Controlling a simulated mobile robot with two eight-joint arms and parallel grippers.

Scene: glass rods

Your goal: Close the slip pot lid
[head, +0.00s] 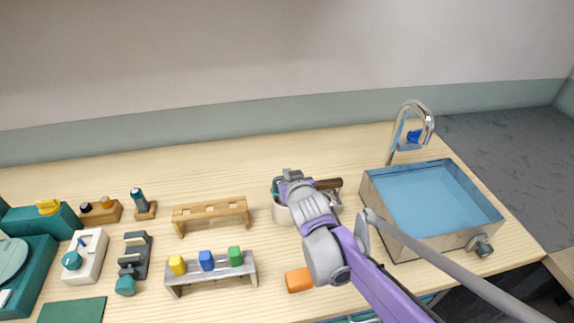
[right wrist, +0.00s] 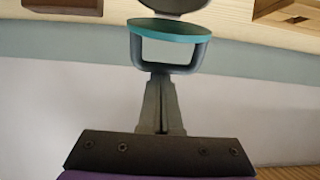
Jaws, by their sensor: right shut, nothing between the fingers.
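The slip pot (head: 283,215) is a pale round pot at the middle of the table, partly hidden behind my right arm. In the right wrist view, a teal-edged disc with a grey U-shaped bow, which looks like its lid (right wrist: 170,28), is in front of the fingertips. A dark round surface beyond it is cut off by the frame. My right gripper (head: 290,175) is at the pot's far side in the head view. Its fingers (right wrist: 158,85) are shut and empty, with the tips close to the bow; I cannot tell whether they touch. My left gripper is not seen.
A brown block or handle (head: 328,184) is right of the gripper. A wooden rack (head: 210,209) stands left of the pot. A grey stand (head: 212,273) holds coloured blocks. An orange block (head: 298,280) lies in front. A sink (head: 430,197) with a tap (head: 427,120) is at right.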

